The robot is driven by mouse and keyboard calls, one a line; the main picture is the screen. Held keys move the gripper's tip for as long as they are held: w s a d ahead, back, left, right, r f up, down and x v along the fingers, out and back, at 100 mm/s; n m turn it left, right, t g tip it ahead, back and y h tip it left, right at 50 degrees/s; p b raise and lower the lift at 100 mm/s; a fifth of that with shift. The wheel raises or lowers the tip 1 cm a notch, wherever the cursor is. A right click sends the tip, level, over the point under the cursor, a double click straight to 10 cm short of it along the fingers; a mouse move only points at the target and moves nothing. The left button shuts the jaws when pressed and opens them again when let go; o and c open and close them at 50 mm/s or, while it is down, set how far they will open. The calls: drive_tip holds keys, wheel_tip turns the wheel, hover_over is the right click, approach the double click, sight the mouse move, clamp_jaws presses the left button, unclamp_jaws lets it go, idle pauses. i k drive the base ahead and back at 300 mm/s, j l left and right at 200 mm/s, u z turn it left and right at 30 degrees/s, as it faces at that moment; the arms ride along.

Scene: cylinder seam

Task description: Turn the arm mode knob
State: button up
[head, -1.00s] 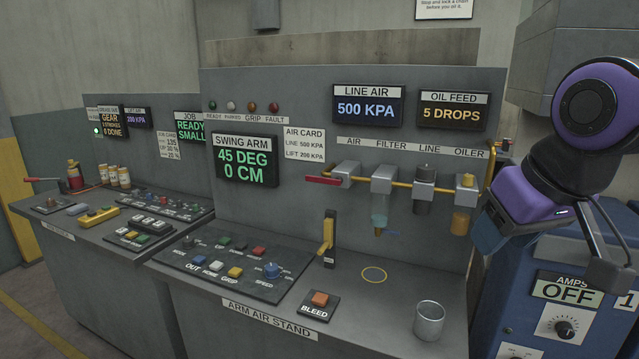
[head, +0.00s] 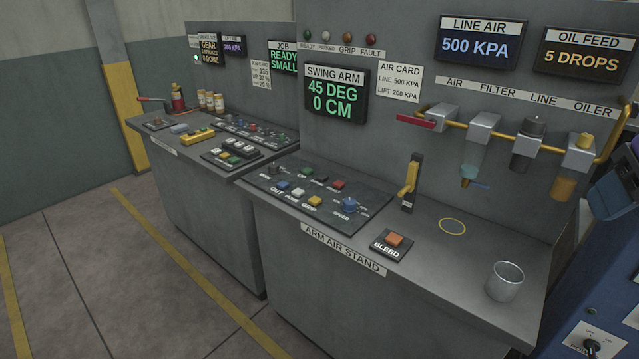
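The arm air stand's control panel (head: 300,197) lies on the sloped top of the grey stand in the head view. A small dark knob (head: 271,169) sits at the panel's back left corner; its label is too small to read surely. A larger blue speed knob (head: 349,205) sits at the panel's right end. Coloured buttons lie between them. The swing arm display (head: 336,93) above reads 45 DEG and 0 CM.
Air fittings (head: 480,125) hang on the wall behind. A second console (head: 215,170) is at left. The floor in front (head: 110,270) is clear.

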sight(274, 168)
drive_tip(key=i+j, duration=0.2)
drive_tip(key=j, duration=0.25)
drive_tip(key=i+j, duration=0.2)
drive_tip(key=j, duration=0.25)
drive_tip(key=i+j, duration=0.2)
drive_tip(key=j, duration=0.25)
drive_tip(key=i+j, duration=0.2)
drive_tip(key=j, duration=0.2)
drive_tip(key=i+j, duration=0.15)
drive_tip(key=j, duration=0.3)
drive_tip(key=i+j, duration=0.2)
drive_tip(key=j, duration=0.25)
drive_tip(key=i+j, duration=0.2)
drive_tip(key=j, duration=0.25)
drive_tip(key=i+j, duration=0.2)
drive_tip(key=j, duration=0.25)
drive_tip(key=z, duration=0.05)
